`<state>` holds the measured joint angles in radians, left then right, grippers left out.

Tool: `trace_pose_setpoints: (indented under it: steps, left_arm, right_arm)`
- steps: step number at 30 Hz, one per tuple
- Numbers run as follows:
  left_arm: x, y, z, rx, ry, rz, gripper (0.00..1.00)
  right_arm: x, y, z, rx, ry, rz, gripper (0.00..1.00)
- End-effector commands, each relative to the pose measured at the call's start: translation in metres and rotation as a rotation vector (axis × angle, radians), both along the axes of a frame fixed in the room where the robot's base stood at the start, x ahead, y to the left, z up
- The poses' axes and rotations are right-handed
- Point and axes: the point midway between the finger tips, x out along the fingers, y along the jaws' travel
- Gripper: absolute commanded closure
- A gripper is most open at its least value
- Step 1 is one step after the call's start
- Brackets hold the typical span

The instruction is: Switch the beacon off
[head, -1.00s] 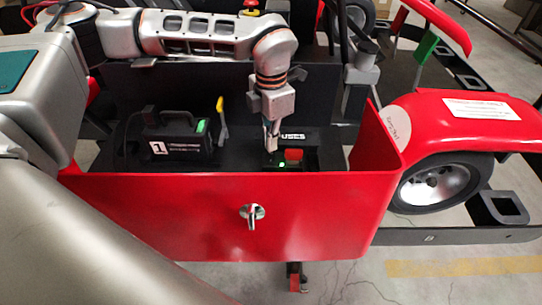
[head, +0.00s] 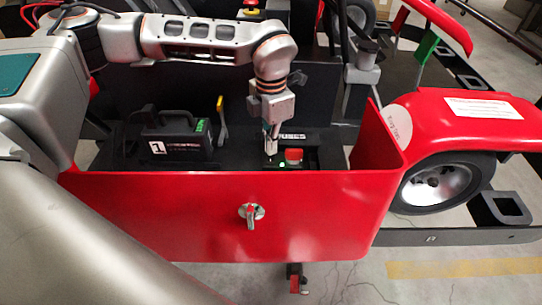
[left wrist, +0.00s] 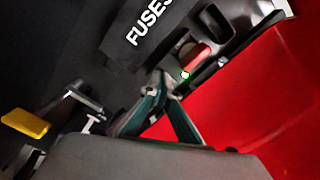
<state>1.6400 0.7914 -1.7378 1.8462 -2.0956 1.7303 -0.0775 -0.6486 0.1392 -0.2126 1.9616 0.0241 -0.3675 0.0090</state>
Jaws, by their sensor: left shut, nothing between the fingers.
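A red rocker switch (head: 293,155) sits in a black panel behind the red side panel, with a small lit green light (head: 282,164) beside it. In the left wrist view the red switch (left wrist: 197,56) and the green light (left wrist: 185,74) show just past the fingertips. My left gripper (head: 270,154) points down, shut and empty, just left of the switch. Its fingertips also show in the left wrist view (left wrist: 160,82), close to the light; I cannot tell whether they touch anything. No beacon lamp can be made out. My right gripper is not in view.
A black box labelled FUSES (left wrist: 150,25) lies close to the fingers. A black case marked 1 (head: 175,142) and a yellow-tipped lever (head: 221,106) stand to the left. The red side panel (head: 170,220) with a silver turn handle (head: 251,214) rises in front.

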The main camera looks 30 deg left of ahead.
Motion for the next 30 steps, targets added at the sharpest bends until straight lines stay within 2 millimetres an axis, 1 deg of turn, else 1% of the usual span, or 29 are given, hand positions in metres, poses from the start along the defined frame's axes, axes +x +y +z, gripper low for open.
trace_pose_setpoints:
  steps: [9, 14, 30]
  left_arm:
    - [0.000, 0.000, -0.005, 0.000, 0.001, 0.000, 1.00]
    - [0.000, 0.000, -0.002, 0.001, 0.001, 0.000, 1.00]
    - [0.000, 0.000, 0.037, 0.000, 0.000, 0.001, 1.00]
  right_arm:
    - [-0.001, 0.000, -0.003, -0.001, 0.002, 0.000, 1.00]
    - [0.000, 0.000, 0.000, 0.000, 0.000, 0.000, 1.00]
    - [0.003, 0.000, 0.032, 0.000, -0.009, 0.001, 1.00]
